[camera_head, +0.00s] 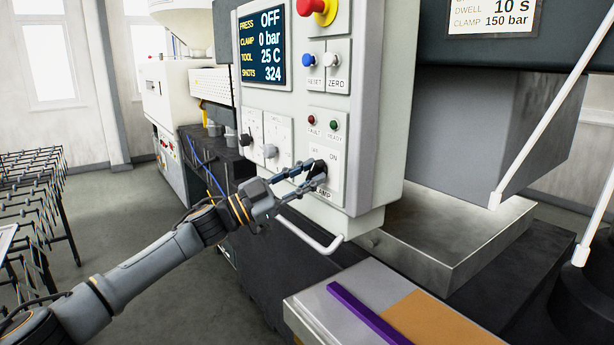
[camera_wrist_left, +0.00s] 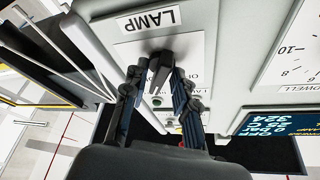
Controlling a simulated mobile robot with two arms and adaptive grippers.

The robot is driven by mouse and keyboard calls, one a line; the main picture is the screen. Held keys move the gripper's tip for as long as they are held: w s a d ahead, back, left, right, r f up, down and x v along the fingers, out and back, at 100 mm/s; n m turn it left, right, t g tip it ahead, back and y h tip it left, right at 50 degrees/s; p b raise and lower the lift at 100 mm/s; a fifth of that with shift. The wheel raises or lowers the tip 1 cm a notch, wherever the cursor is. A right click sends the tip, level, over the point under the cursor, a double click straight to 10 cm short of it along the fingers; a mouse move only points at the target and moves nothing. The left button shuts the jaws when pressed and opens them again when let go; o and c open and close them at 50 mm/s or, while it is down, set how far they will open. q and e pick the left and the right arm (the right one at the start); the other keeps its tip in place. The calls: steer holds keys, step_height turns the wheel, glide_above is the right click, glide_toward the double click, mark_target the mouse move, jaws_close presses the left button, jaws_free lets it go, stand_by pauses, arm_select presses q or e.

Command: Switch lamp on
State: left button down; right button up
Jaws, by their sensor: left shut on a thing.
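The lamp switch plate (camera_head: 334,184), marked OFF and ON, sits low on the light grey control panel in the head view. Its dark knob (camera_wrist_left: 160,68) shows in the left wrist view, beside the LAMP label (camera_wrist_left: 147,19). My left gripper (camera_head: 316,171) is at this plate, with its fingers on either side of the knob and closed on it. The left gripper (camera_wrist_left: 160,78) also shows in its wrist view. The fingers hide part of the knob and the OFF and ON marks, so I cannot tell which mark it points to. My right gripper is not in view.
Above the switch are the fault light (camera_head: 311,120), ready light (camera_head: 335,125), reset button (camera_head: 309,60) and red emergency button (camera_head: 318,8). The display (camera_head: 261,48) reads PRESS OFF. A handle bar (camera_head: 310,236) juts out below. A worktop with a purple strip (camera_head: 366,313) stands lower right.

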arm_select(q)
steer(key=c, duration=1.4)
jaws_free()
steer(key=v, duration=1.2)
